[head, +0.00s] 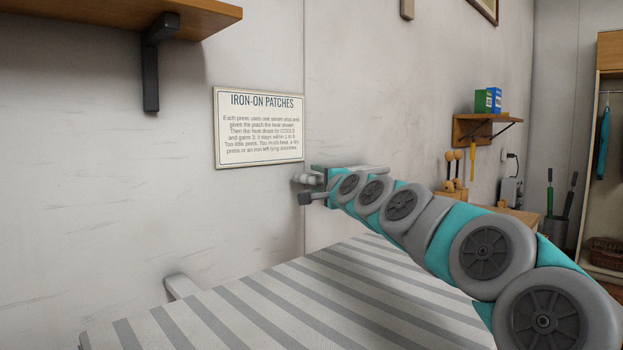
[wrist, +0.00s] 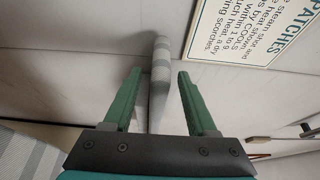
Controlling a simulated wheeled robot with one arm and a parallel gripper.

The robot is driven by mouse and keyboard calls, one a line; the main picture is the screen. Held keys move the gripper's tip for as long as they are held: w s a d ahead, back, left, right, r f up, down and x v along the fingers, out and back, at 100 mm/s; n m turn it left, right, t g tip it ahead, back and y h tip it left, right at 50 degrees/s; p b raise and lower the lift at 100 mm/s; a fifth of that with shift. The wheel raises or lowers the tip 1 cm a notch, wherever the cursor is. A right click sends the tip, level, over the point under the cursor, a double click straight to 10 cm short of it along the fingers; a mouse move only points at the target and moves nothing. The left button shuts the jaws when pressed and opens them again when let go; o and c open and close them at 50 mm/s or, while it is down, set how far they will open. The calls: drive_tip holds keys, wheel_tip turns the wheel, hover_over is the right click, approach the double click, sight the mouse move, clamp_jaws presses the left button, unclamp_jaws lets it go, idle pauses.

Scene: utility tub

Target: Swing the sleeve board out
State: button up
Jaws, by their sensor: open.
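In the head view my gripper (head: 317,180) is at the wall below the sign. A pale part of the sleeve board (head: 368,168) shows behind my arm, and my gripper and arm hide much of the rest.
A large striped ironing board (head: 290,300) fills the front below my arm. A pale block (head: 182,286) stands at its left edge. The iron-on patches sign (head: 258,128) hangs on the wall. A shelf (head: 120,18) is upper left; a small shelf (head: 480,130) with boxes is right.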

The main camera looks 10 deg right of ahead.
drive_tip(key=shift+w+a, duration=0.2)
drive_tip(key=shift+w, duration=0.65)
drive_tip(key=shift+w+a, duration=0.2)
drive_tip(key=shift+w, duration=0.6)
clamp_jaws()
